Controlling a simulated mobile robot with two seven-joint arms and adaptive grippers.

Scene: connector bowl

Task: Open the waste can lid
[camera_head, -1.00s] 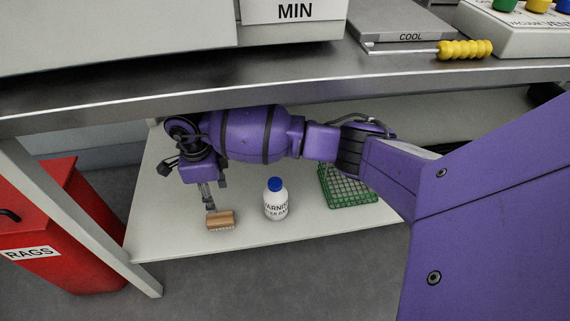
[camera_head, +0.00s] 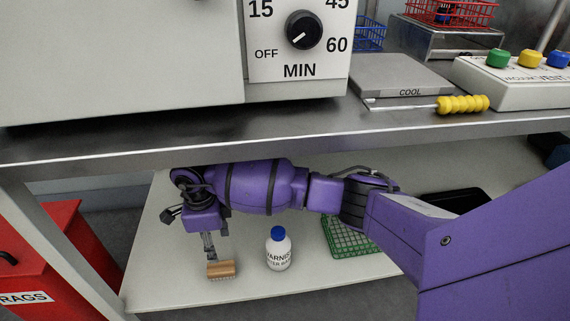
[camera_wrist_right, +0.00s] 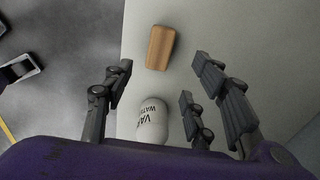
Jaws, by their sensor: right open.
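The red waste can (camera_head: 70,274), labelled RAGS, stands on the floor at the far left of the head view, partly cut off by the picture's edge and crossed by a bench leg. A black handle (camera_head: 6,258) shows on its red upper part. Whether the lid is fully down is hard to tell. My right gripper (camera_head: 210,256) hangs under the bench, to the right of the can and apart from it. In the right wrist view its fingers (camera_wrist_right: 165,95) are spread, with nothing held between them. My left gripper is not in view.
The bench leg (camera_head: 65,245) stands between gripper and can. The steel bench top (camera_head: 300,128) is overhead.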

